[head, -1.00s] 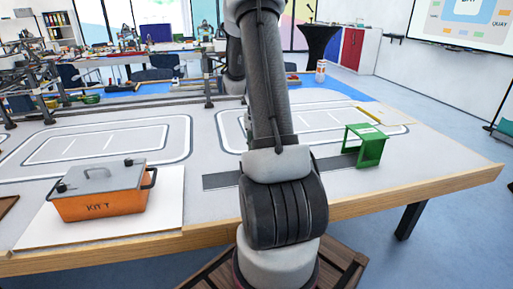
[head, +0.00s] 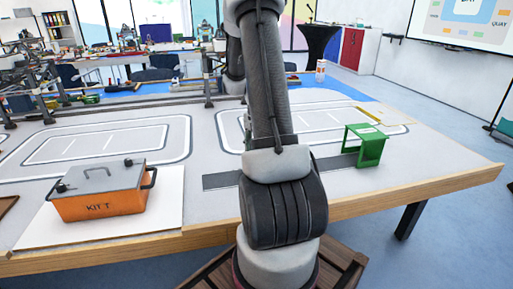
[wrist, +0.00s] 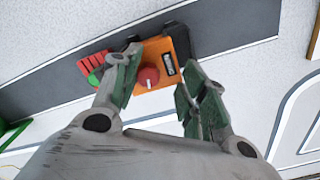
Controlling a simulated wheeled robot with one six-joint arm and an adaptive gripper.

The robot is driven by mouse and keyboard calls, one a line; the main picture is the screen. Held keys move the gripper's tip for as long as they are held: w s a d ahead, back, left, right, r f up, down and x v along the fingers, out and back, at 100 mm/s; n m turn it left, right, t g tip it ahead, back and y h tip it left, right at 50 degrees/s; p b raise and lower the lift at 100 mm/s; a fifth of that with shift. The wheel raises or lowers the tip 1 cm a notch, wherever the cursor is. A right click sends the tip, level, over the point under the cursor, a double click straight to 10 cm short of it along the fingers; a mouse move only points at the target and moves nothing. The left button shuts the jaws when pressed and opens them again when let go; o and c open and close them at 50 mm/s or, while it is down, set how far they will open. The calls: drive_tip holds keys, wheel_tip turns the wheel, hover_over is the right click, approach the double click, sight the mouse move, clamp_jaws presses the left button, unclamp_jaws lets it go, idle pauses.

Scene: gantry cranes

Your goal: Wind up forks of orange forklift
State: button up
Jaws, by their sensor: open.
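The orange forklift (wrist: 155,49) shows in the wrist view at the top middle, seen from above. A red round knob (wrist: 148,77) sits on it, beside a small black-and-white label. A dark part extends to its upper right. My gripper (wrist: 162,62) is open, its green-padded fingers on either side of the knob with gaps between. The left finger hides part of the forklift. I cannot make out the forks for certain. In the head view my arm hides the forklift.
A red ribbed piece (wrist: 97,65) lies left of the forklift. The forklift is over a dark grey strip (head: 220,180) on the table. A green frame (head: 369,146) stands to the right, and an orange KITT box (head: 102,204) to the left.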

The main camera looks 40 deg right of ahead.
wheel_tip(320, 180, up, 12)
idle(0.5)
idle(0.5)
drive_tip(key=s+a+r+n+t, duration=0.1)
drive_tip(key=s+a+r+n, duration=0.2)
drive_tip(key=a, duration=0.4)
drive_tip(key=s+a+r+n+t, duration=0.2)
drive_tip(key=s+a+r+n, duration=0.2)
drive_tip(key=s+a+n, duration=0.2)
drive_tip(key=s+a+r+n+t, duration=0.1)
drive_tip(key=s+a+r+n, duration=0.3)
drive_tip(key=s+a, duration=0.3)
drive_tip(key=shift+a+r+n, duration=0.15)
drive_tip(key=shift+a+n, duration=0.15)
drive_tip(key=shift+a, duration=1.4)
